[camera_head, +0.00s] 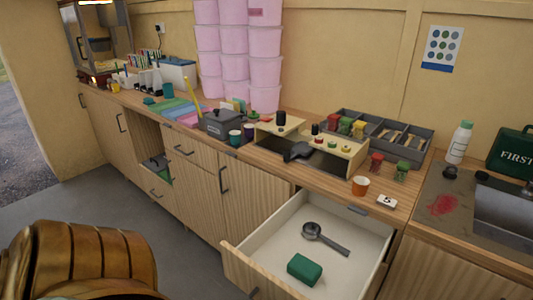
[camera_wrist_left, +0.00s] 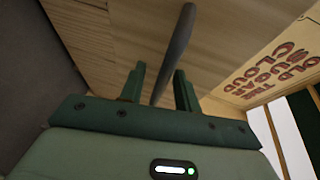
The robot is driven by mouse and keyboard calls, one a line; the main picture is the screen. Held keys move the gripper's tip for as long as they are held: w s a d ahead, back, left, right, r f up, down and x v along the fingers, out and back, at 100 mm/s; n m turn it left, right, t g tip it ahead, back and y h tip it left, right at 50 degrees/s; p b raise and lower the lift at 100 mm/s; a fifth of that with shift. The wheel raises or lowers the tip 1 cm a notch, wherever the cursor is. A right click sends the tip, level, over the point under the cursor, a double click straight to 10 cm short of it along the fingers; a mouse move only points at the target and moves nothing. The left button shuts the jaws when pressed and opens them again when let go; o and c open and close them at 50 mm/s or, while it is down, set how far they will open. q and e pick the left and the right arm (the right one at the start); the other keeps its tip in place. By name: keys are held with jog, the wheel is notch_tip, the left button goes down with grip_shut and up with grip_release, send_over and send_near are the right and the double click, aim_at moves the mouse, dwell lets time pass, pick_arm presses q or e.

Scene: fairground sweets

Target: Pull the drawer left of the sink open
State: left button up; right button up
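The wooden drawer (camera_head: 237,264) left of the sink (camera_head: 505,215) stands pulled well out in the head view, its pale inside showing. A dark scoop (camera_head: 325,238) and a green box (camera_head: 304,269) lie in it. A dark handle (camera_head: 253,293) shows on its front at the bottom edge. In the left wrist view my left gripper (camera_wrist_left: 160,82) is open, its two green fingers on either side of a dark bar-shaped handle (camera_wrist_left: 179,42), with gaps between. Which front this bar belongs to I cannot tell. Neither gripper shows in the head view.
The counter holds a grey tray (camera_head: 413,153), an orange cup (camera_head: 360,186), a grey pot (camera_head: 222,124) and stacked pink tubs (camera_head: 235,60). A white bottle (camera_head: 459,142) and a green first-aid case (camera_head: 513,150) stand by the sink. Grey floor (camera_head: 115,205) is open at left.

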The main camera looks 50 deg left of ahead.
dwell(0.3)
pick_arm(q)
jog(key=p+v, duration=0.1)
jog(key=v, duration=1.5)
jog(key=shift+s, duration=0.15)
